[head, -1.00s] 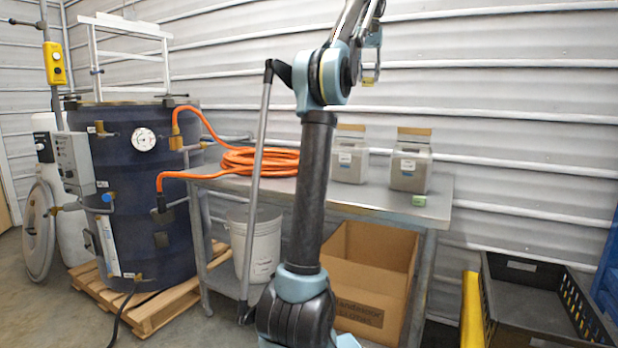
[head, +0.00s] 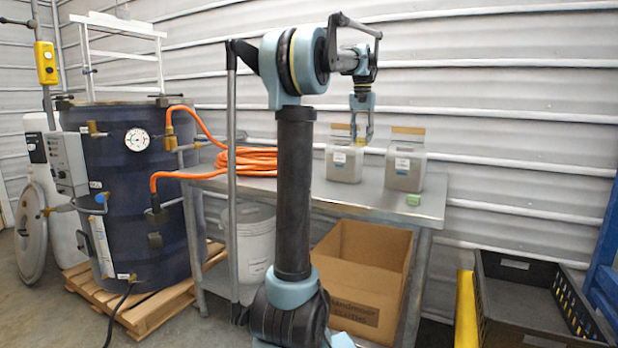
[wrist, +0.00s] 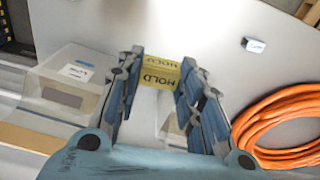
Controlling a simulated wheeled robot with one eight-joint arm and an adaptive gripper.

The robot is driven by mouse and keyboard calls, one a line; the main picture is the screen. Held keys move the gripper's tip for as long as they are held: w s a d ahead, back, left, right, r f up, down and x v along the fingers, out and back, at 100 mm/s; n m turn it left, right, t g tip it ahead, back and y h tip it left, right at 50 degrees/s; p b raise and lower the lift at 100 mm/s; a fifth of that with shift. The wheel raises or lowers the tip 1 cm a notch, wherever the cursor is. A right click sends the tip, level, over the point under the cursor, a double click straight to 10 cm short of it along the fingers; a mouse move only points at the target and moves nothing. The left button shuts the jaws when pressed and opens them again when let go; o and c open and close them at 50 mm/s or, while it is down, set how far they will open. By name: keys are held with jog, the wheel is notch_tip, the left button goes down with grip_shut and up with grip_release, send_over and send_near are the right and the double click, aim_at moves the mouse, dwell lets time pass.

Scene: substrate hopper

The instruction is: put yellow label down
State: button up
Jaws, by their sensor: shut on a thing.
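The yellow label (wrist: 160,75), a small block-like piece marked HOLD, is between the fingertips of my gripper (wrist: 158,70) in the wrist view. The gripper is shut on it. In the head view the gripper (head: 361,138) points down over the back of the metal table (head: 375,200), close to two grey containers. The label shows there as a small yellow patch (head: 362,141) above the tabletop. The left container (head: 344,165) is behind or beside the fingers. The right container (head: 405,168) stands just to the right. Each has a white label on its front.
A coiled orange hose (head: 248,160) lies on the left. An open cardboard box (head: 345,315) is below; a black crate (head: 520,300) stands right.

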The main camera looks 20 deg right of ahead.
jog(key=shift+m, duration=0.3)
jog(key=f, duration=0.4)
jog(key=s+a+f, duration=0.1)
jog(key=f, duration=0.4)
jog(key=s+f, duration=0.1)
jog(key=f, duration=0.3)
jog(key=shift+a+f, duration=0.3)
jog(key=shift+f, duration=2.5)
jog(key=o, duration=0.7)
